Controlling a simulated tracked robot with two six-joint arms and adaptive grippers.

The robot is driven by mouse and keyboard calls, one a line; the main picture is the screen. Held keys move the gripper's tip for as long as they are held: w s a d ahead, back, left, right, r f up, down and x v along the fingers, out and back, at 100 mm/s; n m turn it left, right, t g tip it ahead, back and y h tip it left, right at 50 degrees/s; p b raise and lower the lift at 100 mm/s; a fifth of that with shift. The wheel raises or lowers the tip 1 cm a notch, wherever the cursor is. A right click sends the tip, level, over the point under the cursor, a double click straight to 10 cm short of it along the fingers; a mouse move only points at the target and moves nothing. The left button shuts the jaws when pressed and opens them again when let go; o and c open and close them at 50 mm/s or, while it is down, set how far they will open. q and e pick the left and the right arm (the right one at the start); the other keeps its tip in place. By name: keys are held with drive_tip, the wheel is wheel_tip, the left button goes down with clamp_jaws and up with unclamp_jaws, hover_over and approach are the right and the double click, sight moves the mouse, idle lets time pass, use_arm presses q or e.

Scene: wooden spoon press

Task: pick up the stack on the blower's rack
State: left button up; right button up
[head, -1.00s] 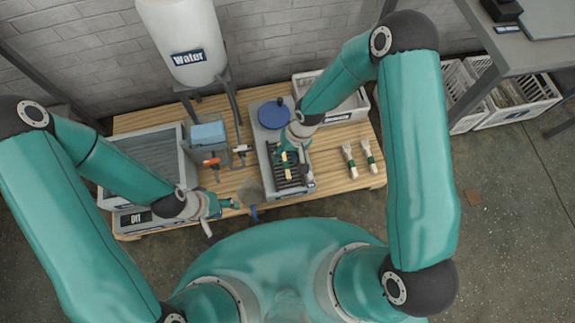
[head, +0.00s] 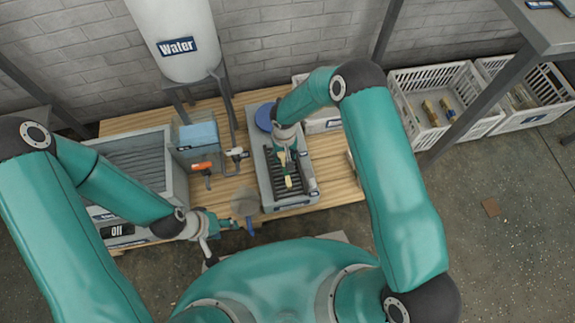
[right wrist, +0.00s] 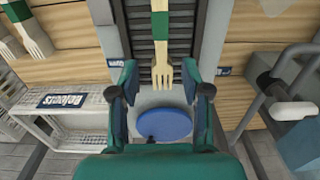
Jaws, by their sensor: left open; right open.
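The stack (head: 288,181) is a bundle of pale wooden forks with a green band. It lies lengthwise on the dark slatted rack (head: 279,188) of the grey blower. In the right wrist view the stack's fork tines (right wrist: 161,74) point down the picture, toward the space between my fingers. My right gripper (head: 286,158) is open over the rack, and its fingers (right wrist: 160,86) stand either side of the tine end. I see no contact with the stack. My left gripper (head: 240,224) is open and empty at the front edge of the wooden table, left of the blower.
A blue disc (head: 264,117) sits at the blower's back. A white rejects crate (right wrist: 78,122) stands beside it. Other banded forks (right wrist: 34,36) lie on the table (head: 335,172).

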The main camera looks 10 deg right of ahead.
wheel_tip(320, 180, down, 7)
drive_tip(key=shift+w+f+b, duration=0.1)
drive_tip(key=shift+f+b, duration=0.05)
drive_tip(key=shift+b, duration=0.9)
drive_tip(key=shift+a, duration=0.1)
clamp_jaws()
